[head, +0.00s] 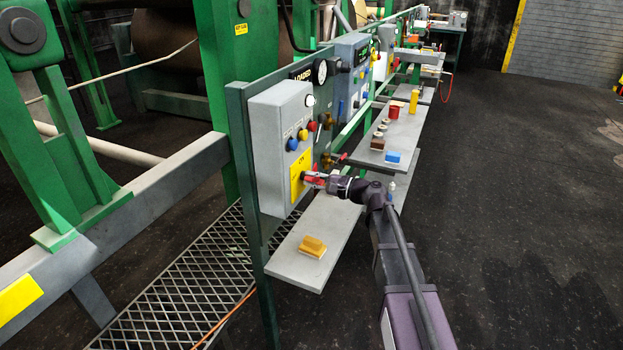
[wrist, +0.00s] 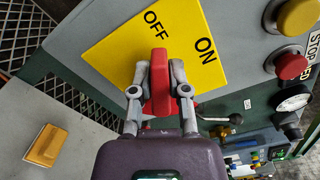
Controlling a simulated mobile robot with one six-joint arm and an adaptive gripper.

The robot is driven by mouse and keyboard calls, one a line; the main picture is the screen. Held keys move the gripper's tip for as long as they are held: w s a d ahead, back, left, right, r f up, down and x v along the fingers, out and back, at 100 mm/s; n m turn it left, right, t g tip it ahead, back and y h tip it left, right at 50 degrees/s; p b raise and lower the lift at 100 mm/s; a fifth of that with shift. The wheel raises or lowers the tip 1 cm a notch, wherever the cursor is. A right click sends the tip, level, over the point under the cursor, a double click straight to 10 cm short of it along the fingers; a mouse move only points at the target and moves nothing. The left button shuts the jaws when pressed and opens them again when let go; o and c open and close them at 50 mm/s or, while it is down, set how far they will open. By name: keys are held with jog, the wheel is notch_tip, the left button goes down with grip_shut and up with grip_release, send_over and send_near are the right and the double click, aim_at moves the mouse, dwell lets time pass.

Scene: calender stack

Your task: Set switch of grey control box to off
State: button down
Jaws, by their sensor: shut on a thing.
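The grey control box (head: 268,130) is mounted on the green panel frame. Its yellow plate (head: 300,160) bears the words OFF and ON, readable on the plate in the wrist view (wrist: 120,48). My gripper (head: 318,181) reaches the plate from the right. In the wrist view my gripper (wrist: 160,82) is shut on the red switch handle (wrist: 160,66), one finger on each side. The handle's tip points up the picture toward OFF, with ON to its right.
Blue, yellow and red buttons (head: 303,134) sit on the box above the plate. A grey shelf (head: 290,272) below holds a yellow-orange block (head: 312,246). Another shelf beyond holds a blue block (head: 392,156) and other items. The dark floor at right is clear.

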jog(key=n, duration=0.2)
jog(key=f+n+b, duration=0.1)
jog(key=n, duration=0.2)
jog(key=shift+s+f+n, duration=0.1)
jog(key=shift+n, duration=0.2)
dwell(0.4)
jog(key=c, duration=0.6)
grip_release()
jog(key=shift+d, duration=0.1)
jog(key=v, duration=1.1)
jog(key=shift+s+d, duration=0.15)
jog(key=shift+d, duration=0.2)
